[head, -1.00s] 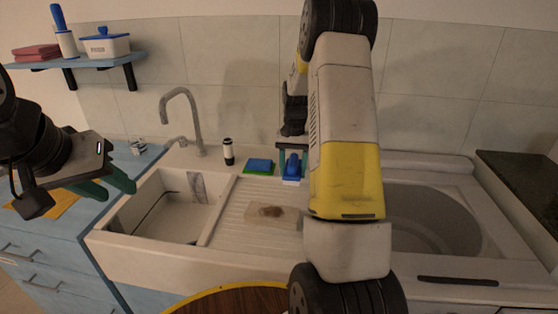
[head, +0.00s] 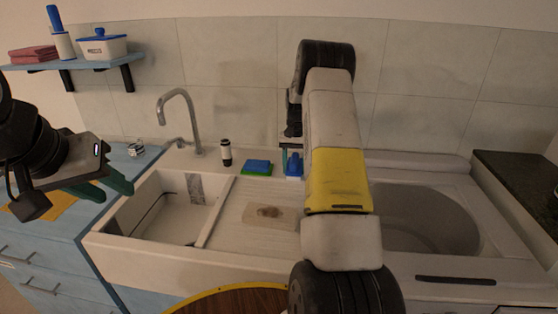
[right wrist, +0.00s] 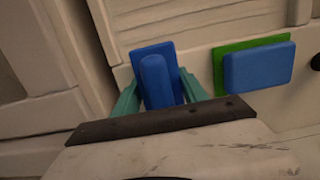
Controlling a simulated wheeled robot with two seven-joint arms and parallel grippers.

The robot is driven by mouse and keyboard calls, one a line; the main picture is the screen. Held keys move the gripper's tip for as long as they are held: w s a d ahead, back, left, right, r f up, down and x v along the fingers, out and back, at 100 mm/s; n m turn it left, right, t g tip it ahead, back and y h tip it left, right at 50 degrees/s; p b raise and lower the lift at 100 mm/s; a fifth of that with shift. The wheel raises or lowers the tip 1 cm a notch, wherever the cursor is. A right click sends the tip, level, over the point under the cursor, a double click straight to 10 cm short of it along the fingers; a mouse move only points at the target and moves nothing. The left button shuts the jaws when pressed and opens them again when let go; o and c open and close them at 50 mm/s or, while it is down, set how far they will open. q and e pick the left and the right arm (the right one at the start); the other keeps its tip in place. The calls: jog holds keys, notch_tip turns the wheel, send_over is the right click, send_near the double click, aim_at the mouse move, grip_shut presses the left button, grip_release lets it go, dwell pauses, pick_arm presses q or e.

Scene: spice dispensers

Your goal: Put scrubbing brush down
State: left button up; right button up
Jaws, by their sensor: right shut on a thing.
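The scrubbing brush (head: 294,166) is blue with a raised, rounded handle. It is at the back ledge of the sink unit, just right of a blue-and-green sponge (head: 257,167). In the right wrist view the brush (right wrist: 153,62) sits between the teal fingers of my right gripper (right wrist: 158,88), which is shut on its handle. The brush looks low on or just over the ledge; I cannot tell whether it touches. My left gripper (head: 117,190) is empty, with its fingers apart, over the blue counter at the left.
A black-and-white shaker (head: 226,152) and the faucet (head: 181,118) stand left of the sponge. The left basin (head: 125,215), a ribbed drainboard (head: 250,192) with a brown stain (head: 269,212), and a round basin (head: 425,220) lie in front.

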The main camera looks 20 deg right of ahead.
jog(key=shift+f, duration=0.2)
jog(key=o, duration=1.3)
jog(key=shift+f, duration=0.1)
jog(key=shift+s, duration=0.1)
